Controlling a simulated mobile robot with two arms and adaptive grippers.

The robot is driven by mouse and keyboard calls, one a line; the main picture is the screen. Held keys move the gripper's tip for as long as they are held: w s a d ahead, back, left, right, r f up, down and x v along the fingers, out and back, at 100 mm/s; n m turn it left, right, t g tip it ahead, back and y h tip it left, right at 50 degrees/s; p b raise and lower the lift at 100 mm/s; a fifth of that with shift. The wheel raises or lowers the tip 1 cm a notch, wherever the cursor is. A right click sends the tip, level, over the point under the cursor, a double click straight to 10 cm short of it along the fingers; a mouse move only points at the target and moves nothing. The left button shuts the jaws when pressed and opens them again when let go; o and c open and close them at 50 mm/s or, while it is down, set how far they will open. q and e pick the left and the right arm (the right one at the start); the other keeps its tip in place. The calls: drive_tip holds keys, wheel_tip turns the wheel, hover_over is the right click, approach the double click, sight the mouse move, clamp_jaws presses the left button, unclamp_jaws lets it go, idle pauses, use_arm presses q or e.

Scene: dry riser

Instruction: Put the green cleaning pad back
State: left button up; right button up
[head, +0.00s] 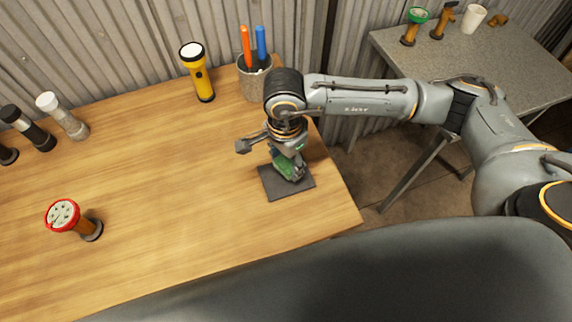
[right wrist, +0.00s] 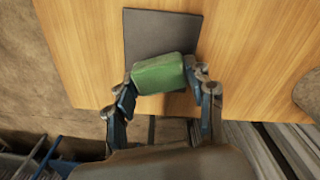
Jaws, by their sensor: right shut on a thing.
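The green cleaning pad (right wrist: 158,73) is between the two fingers of my right gripper (right wrist: 163,88) in the right wrist view. In the head view the pad (head: 284,167) shows in part under my right gripper (head: 290,168), over the dark grey square mat (head: 302,188). The mat lies flat on the wooden table near its right edge, and it also shows in the right wrist view (right wrist: 160,30). My right gripper is shut on the pad. I cannot tell whether the pad touches the mat. My left gripper is not in view.
On the wooden table (head: 150,160) are a yellow flashlight (head: 199,75), a holder (head: 253,83) with orange and blue pens, a red-rimmed valve-like piece (head: 70,218) and pepper and salt mills (head: 60,115). A grey side table (head: 460,60) stands at right. The table's middle is clear.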

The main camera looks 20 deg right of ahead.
sight(286, 164)
wheel_tip(286, 164, down, 2)
drive_tip(key=shift+s+f+p, duration=0.1)
drive_tip(key=shift+f+p, duration=0.05)
drive_tip(key=shift+p, duration=0.25)
drive_tip(key=shift+f, duration=0.2)
drive_tip(key=shift+f, duration=0.1)
drive_tip(key=shift+f+b, duration=0.15)
drive_tip(key=shift+b, duration=0.2)
drive_tip(key=o, duration=1)
